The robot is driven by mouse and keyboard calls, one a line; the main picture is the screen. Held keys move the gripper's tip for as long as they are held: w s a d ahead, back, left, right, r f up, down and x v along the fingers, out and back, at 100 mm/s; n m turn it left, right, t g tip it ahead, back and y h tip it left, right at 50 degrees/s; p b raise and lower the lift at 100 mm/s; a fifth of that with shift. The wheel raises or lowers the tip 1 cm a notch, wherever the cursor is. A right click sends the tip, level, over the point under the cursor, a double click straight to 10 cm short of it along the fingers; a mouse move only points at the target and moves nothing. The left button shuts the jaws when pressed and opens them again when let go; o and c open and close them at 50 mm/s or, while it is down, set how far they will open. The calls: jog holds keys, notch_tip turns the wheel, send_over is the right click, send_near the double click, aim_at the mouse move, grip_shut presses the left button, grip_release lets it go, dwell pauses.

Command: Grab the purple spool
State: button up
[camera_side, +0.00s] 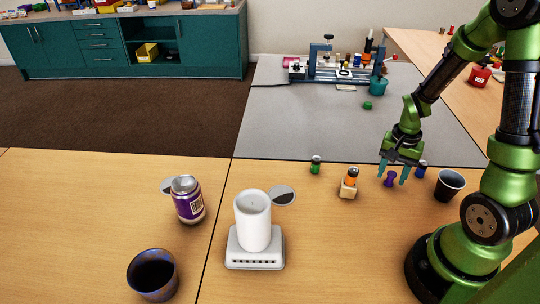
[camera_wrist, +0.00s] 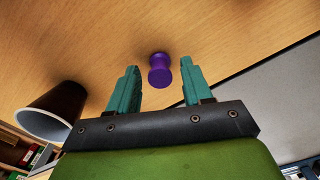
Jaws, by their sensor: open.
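The purple spool (camera_side: 390,179) stands on the wooden table in the side view, close to my gripper's fingertips. In the wrist view the purple spool (camera_wrist: 160,70) shows between and a little beyond the two teal fingers. My gripper (camera_side: 393,174) points down over the table with its fingers apart. In the wrist view my gripper (camera_wrist: 154,75) is open, and nothing is held. I cannot tell whether a finger touches the spool.
An orange spool (camera_side: 351,177) on a small wooden block and a green spool (camera_side: 316,165) stand to the left. A white cylinder on a scale (camera_side: 255,247) is nearer.

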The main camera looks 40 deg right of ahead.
jog(key=shift+f, duration=0.5)
grip_shut()
jog(key=shift+r, duration=0.1)
